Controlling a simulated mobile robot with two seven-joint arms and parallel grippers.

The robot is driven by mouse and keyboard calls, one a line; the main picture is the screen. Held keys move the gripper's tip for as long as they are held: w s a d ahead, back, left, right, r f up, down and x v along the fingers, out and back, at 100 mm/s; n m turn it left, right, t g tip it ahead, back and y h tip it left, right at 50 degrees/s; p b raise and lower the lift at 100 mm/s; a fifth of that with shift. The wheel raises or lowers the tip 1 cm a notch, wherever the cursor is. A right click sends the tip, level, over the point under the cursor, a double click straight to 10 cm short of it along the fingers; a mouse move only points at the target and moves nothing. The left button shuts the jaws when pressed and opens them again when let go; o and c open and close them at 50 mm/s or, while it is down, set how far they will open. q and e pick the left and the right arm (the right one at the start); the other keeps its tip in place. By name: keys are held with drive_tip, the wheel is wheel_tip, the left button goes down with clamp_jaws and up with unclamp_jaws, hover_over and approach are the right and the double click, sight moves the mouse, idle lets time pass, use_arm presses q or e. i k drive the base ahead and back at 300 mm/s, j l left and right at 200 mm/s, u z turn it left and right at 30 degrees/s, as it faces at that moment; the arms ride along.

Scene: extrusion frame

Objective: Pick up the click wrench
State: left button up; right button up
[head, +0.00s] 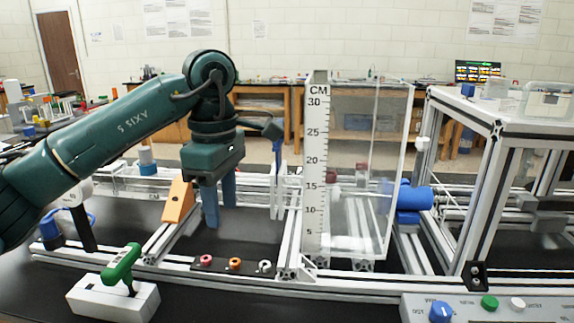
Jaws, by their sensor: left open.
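A green-handled tool (122,263) with a short dark shaft stands in a white block (115,298) at the front left of the bench. It looks like the click wrench, though I cannot read any marking on it. My left gripper (219,207) hangs with its blue fingers pointing down, above and to the right of the green handle. It is open and empty, apart from the tool. My right gripper is not in view.
An extrusion frame (190,271) crosses the bench behind the white block. An orange wedge (178,202) stands beside my left fingers. A clear panel with a centimetre scale (316,170) rises at the middle. A control box (530,308) is at front right.

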sight(120, 268)
drive_tip(key=k, duration=1.35)
